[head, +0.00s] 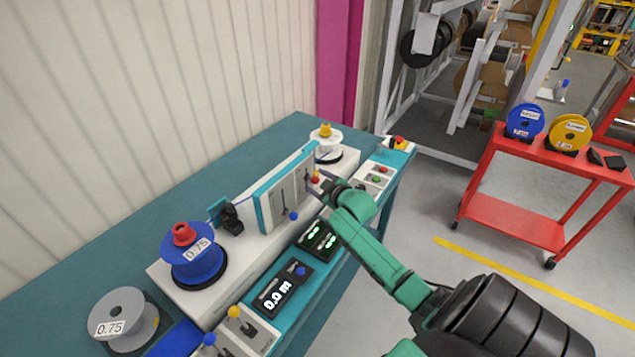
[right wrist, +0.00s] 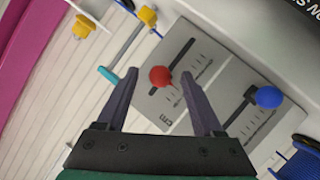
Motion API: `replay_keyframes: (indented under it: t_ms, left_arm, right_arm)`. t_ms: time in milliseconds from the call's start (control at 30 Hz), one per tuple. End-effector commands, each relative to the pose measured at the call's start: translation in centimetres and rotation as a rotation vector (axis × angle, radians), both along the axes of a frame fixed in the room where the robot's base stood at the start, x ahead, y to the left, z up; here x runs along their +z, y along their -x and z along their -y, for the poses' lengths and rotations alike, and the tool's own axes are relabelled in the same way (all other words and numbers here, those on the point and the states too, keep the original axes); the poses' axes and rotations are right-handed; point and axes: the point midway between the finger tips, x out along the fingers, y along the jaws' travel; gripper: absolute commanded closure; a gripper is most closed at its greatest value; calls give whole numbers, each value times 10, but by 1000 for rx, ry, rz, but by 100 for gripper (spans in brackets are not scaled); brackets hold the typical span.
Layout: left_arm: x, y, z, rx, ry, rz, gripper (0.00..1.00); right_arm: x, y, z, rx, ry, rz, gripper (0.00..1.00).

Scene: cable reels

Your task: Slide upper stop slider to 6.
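The grey slider panel (head: 287,195) stands upright in a teal frame on the white machine and carries two slots with scales. One slider has a red knob (right wrist: 160,76), the other a blue knob (right wrist: 269,97); the blue knob also shows in the head view (head: 293,216). My right gripper (right wrist: 159,74) is open, with its fingertips on either side of the red knob and a visible gap at each side. In the head view my right gripper (head: 315,185) is at the panel's right part. The scale numbers are too small to read. My left gripper is not in view.
A blue reel (head: 193,258) and a white reel (head: 327,143) sit on the machine, a grey reel (head: 122,318) on the teal bench. Displays (head: 278,290) and a button box (head: 375,178) lie along the front. A red cart (head: 515,205) stands apart at right.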

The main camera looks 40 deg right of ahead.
Motion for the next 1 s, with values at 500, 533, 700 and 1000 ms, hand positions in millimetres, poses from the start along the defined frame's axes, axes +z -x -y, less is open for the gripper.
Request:
replay_keyframes:
  t_ms: [500,533,700,1000]
  left_arm:
    - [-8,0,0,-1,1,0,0]
    - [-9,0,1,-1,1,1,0]
    - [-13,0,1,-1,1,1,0]
    - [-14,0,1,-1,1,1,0]
  right_arm:
    - [21,74,-12,2,1,-4,31]
    - [24,82,-13,2,2,-4,31]
    - [37,118,-19,1,1,-4,31]
    - [47,137,-22,0,-1,0,31]
